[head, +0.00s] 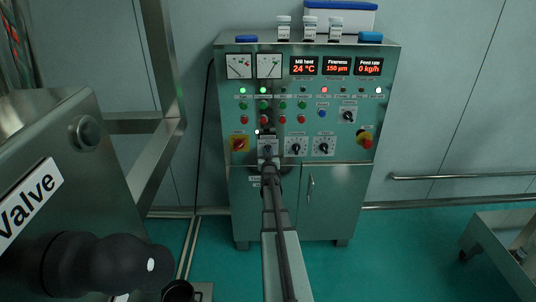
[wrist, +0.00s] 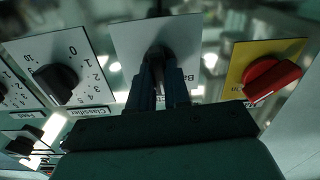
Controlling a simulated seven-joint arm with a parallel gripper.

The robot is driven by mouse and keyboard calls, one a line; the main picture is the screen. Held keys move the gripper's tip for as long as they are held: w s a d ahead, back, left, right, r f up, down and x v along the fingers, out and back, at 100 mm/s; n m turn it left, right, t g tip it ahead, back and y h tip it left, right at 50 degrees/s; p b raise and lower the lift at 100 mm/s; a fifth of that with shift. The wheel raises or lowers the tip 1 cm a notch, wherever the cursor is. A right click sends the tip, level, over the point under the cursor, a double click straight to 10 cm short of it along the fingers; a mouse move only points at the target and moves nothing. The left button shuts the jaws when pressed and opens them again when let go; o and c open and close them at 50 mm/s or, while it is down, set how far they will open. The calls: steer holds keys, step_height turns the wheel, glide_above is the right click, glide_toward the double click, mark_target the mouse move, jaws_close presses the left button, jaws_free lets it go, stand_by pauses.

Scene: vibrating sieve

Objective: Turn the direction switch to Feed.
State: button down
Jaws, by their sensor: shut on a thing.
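The direction switch is a dark knob (wrist: 160,54) on a pale square plate (wrist: 125,45) on the control cabinet's front, with lettering starting "Ba" partly visible at the plate's edge. In the head view its plate (head: 268,140) is in the lower row of controls, mostly behind my arm. My gripper (wrist: 165,72) reaches the knob with its two fingers around it and is shut on it. In the head view my gripper (head: 268,152) is small and dark against the plate. The fingers hide much of the knob, so I cannot tell its pointer position.
A numbered classifier dial (wrist: 56,83) is beside the switch, and a red rotary switch on a yellow plate (wrist: 240,66) is on its other side. Cabinet (head: 340,190) displays read 24 °C, 150 µm and 0 kg/h. A machine marked Valve (head: 30,205) stands at left.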

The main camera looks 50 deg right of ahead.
steer(key=shift+d+m, duration=0.1)
steer(key=shift+m, duration=4.8)
steer(key=c, duration=1.1)
jaws_free()
steer(key=shift+s, duration=0.15)
steer(key=v, duration=1.3)
steer(key=shift+s+a, duration=0.15)
steer(key=shift+a, duration=0.15)
